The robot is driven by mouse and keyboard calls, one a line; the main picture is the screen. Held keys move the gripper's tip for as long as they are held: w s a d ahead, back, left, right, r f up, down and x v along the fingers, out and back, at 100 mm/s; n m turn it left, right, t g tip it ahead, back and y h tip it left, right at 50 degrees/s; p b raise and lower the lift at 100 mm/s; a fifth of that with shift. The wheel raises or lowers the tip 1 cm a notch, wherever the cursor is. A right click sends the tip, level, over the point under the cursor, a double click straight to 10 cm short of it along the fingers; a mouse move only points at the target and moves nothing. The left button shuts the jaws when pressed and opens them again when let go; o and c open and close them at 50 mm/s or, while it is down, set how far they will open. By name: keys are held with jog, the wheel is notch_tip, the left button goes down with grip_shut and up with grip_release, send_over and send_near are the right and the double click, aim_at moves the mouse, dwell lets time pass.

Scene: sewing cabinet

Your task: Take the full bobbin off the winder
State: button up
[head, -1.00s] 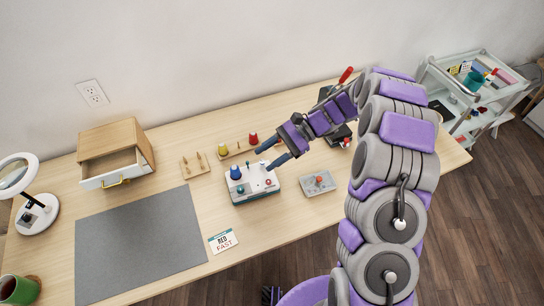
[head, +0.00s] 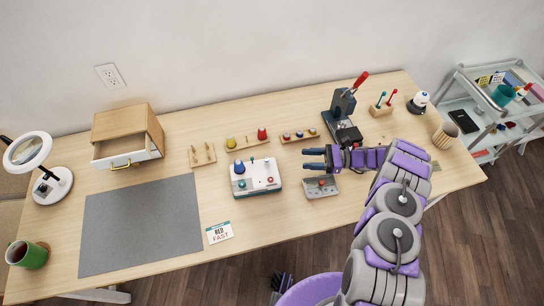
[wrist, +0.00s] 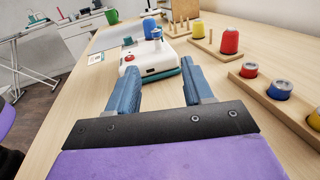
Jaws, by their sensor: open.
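The winder (head: 256,190) is a white box with a teal base in the middle of the table. It bears a blue cone of thread (head: 239,168), a red button and a short upright spindle (head: 262,164). In the wrist view the winder (wrist: 152,67) lies ahead, beyond my fingertips. In the wrist view the blue fingers (wrist: 160,76) stand wide apart.
A wooden rack with small spools (head: 300,136) and a press with a red handle (head: 342,105) stand behind my gripper. A grey tray with a red knob (head: 321,188) lies below it. A rack with yellow and red cones (head: 247,144) is behind the winder.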

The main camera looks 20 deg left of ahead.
aim_at(267, 159)
jog(key=b+x, duration=0.2)
jog(key=x, duration=0.9)
jog(key=shift+s+a+f, duration=0.1)
jog(key=shift+a, duration=0.15)
jog(key=shift+s+b+x, duration=0.15)
jog(key=shift+b+x, duration=0.35)
jog(key=shift+x, duration=1)
jog(key=shift+s+b+x, duration=0.1)
jog(key=shift+b+x, duration=0.35)
jog(key=shift+x, duration=1.05)
jog(key=shift+d+r, duration=0.2)
jog(key=shift+c, duration=1.2)
grip_shut()
